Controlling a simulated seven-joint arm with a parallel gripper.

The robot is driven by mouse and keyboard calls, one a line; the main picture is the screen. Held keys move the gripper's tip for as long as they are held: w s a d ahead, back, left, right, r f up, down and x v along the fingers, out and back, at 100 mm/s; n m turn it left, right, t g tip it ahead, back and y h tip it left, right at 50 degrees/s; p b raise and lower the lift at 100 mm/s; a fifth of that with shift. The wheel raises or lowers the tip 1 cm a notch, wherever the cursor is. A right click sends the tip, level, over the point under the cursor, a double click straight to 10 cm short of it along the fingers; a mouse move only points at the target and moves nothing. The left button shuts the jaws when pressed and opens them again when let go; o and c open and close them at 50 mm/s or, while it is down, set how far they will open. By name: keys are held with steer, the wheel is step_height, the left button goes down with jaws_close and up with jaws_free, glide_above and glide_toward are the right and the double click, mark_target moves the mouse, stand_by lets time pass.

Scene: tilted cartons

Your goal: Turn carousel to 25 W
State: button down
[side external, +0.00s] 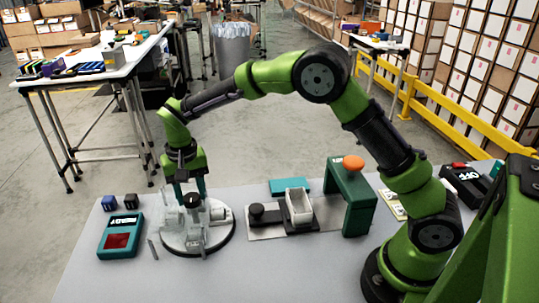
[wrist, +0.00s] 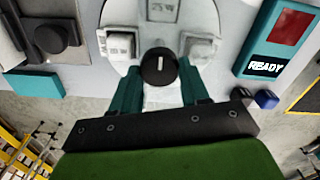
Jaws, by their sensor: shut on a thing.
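The carousel is a round white disc with a dark rim; it stands on the grey table in the side view (side external: 222,238) and fills the top middle of the wrist view (wrist: 118,22). Several pale blocks stand around it, among them a left block (wrist: 119,46) and a right block (wrist: 201,47) with small markings too blurred to read surely. A black round knob with a white line (wrist: 160,66) is at its centre. My gripper (wrist: 160,78) points down with its teal fingers shut on the knob; it also shows in the side view (side external: 190,190).
A teal box (side external: 120,236) with a red screen reads READY, left of the carousel. A grey fixture with a white bin (side external: 299,206) and a green press frame with an orange top (side external: 350,195) stand right of the carousel.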

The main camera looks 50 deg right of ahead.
steer(key=shift+n, duration=0.3)
steer(key=shift+r+n, duration=0.1)
steer(key=shift+n, duration=1.9)
steer(key=shift+a+n, duration=0.15)
steer(key=shift+n, duration=6.05)
steer(key=shift+a+n, duration=0.1)
steer(key=shift+n, duration=0.3)
steer(key=c, duration=0.5)
jaws_free()
steer(key=shift+c, duration=0.2)
